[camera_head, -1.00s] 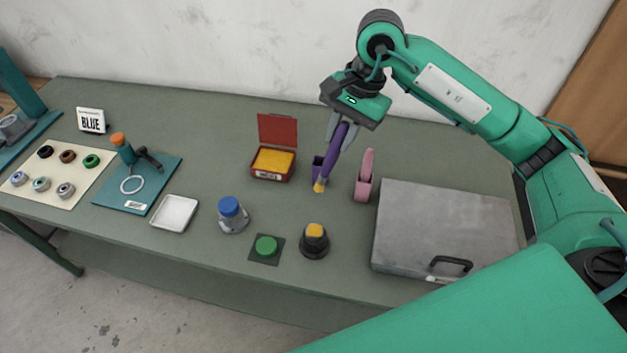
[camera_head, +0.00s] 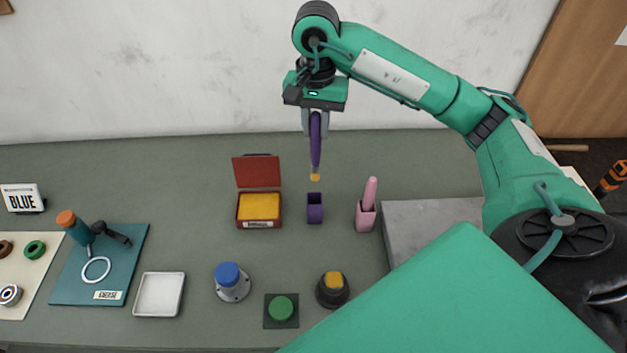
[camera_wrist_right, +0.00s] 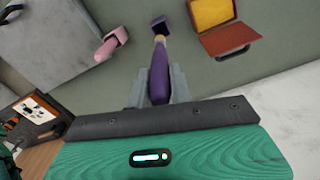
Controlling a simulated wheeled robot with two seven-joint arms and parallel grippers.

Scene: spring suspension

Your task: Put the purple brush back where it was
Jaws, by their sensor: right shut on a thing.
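The purple brush (camera_head: 315,142) is in my right gripper (camera_head: 315,124), which is shut on its handle. It hangs upright with its yellowish tip down, a little above and behind the purple holder (camera_head: 315,208) in the head view. The holder is an open square cup standing on the table, and it looks empty. In the right wrist view the brush (camera_wrist_right: 160,75) runs between the fingers (camera_wrist_right: 158,92), its tip pointing at the purple holder (camera_wrist_right: 160,25). Tip and holder look close there; whether they touch I cannot tell. My left gripper is not in view.
A pink holder (camera_head: 365,217) with a pink brush stands right of the purple holder. An open red box (camera_head: 259,222) with yellow inside is on its left. A grey metal case (camera_head: 420,222) lies further right. A blue-capped jar (camera_head: 229,282) and green button (camera_head: 281,308) are in front.

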